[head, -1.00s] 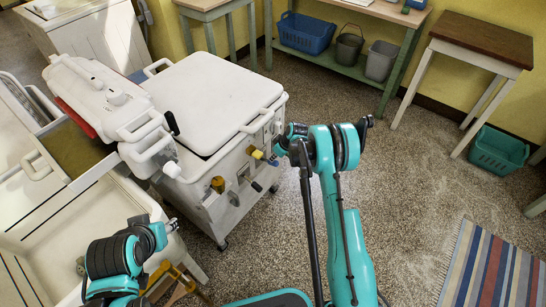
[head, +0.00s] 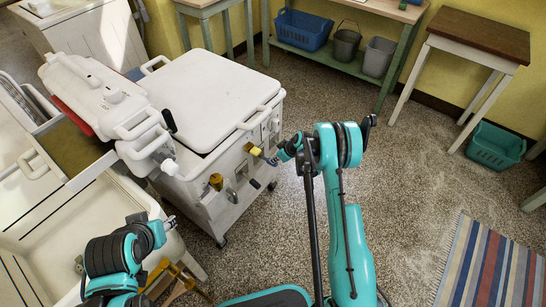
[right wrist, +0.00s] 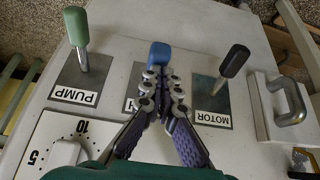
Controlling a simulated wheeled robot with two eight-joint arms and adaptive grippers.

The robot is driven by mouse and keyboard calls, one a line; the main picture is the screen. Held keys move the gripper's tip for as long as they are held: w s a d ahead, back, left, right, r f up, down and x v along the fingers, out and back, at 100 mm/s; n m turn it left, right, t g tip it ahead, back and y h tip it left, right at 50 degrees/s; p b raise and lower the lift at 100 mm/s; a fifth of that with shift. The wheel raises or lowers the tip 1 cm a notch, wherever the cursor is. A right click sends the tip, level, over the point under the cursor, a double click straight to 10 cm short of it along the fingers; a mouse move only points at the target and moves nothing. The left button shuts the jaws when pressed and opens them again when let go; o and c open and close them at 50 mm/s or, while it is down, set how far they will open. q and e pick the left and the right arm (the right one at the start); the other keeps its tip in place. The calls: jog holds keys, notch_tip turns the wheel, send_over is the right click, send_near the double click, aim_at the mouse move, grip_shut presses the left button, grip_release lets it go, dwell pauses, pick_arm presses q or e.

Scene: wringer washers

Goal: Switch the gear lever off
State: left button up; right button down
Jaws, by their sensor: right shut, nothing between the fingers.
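The white washer's control panel fills the right wrist view. Between the PUMP and MOTOR plates stands a blue-knobbed lever (right wrist: 160,53); its plate's label is mostly covered by my fingers, so I cannot read it. My right gripper (right wrist: 160,82) is shut and empty, its fingertips at the near side of the blue knob; whether they touch it I cannot tell. In the head view my right gripper (head: 274,160) is at the washer's (head: 202,95) right side. My left gripper (head: 170,222) is low at the left, over the white tub, too small to read.
A green-knobbed PUMP lever (right wrist: 77,38) and a black-knobbed MOTOR lever (right wrist: 233,62) flank the blue one. A white dial (right wrist: 66,154) and a metal handle (right wrist: 286,101) are also on the panel. A yellow-knobbed fitting (head: 253,149) is beside my right gripper.

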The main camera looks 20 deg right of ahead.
jog(key=shift+s+d+f, duration=0.15)
jog(key=shift+s+f, duration=0.05)
jog(key=shift+f, duration=0.4)
jog(key=shift+s+d+f, duration=0.15)
jog(key=shift+f, duration=0.4)
jog(key=shift+s+d+f, duration=0.1)
jog(key=shift+s+f, duration=0.1)
jog(key=shift+f, duration=1.05)
jog(key=shift+s+f, duration=0.1)
